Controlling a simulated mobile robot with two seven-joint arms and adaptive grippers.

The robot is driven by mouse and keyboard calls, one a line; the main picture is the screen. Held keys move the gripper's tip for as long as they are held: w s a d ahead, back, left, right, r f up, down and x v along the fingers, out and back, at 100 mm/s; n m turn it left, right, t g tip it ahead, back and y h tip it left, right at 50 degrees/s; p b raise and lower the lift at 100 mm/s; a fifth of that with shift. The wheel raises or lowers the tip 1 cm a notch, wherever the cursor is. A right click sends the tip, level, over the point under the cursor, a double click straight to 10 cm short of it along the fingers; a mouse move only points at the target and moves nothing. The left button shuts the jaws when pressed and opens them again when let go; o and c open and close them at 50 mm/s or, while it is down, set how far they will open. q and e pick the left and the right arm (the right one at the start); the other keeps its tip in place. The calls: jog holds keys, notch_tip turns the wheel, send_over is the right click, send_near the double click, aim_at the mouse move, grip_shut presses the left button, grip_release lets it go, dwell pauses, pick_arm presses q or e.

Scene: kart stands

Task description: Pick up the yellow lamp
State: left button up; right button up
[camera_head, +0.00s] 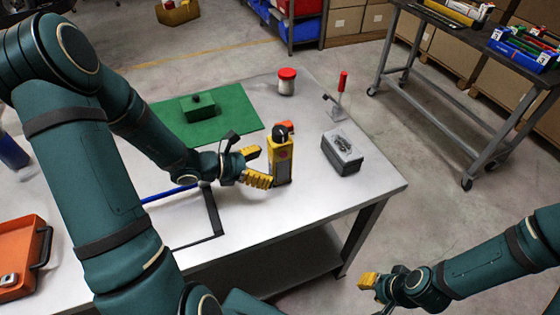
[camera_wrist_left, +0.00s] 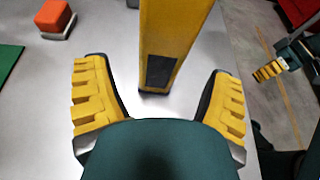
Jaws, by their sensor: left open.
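The yellow lamp (camera_head: 279,160) stands upright on the metal table, with a black and orange top and a dark panel on its side. My left gripper (camera_head: 262,168) is beside it, on its left in the head view. In the left wrist view the yellow lamp (camera_wrist_left: 170,40) rises just beyond and between the two yellow fingers of my left gripper (camera_wrist_left: 158,103), which are spread apart with nothing between their tips that I can see gripped. My right gripper (camera_head: 374,285) is off the table at lower right; its opening is unclear.
A grey box (camera_head: 342,152) stands right of the lamp. A red-lidded jar (camera_head: 287,82) and a red-handled clamp (camera_head: 339,95) are behind. A green mat (camera_head: 222,112) with a green block lies behind left. An orange case (camera_head: 20,258) is at far left.

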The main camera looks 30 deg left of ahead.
aim_at(280, 165)
pick_arm(q)
jog(key=b+x, duration=0.1)
jog(key=x, duration=0.4)
jog(key=shift+r, duration=0.1)
jog(key=c, duration=1.4)
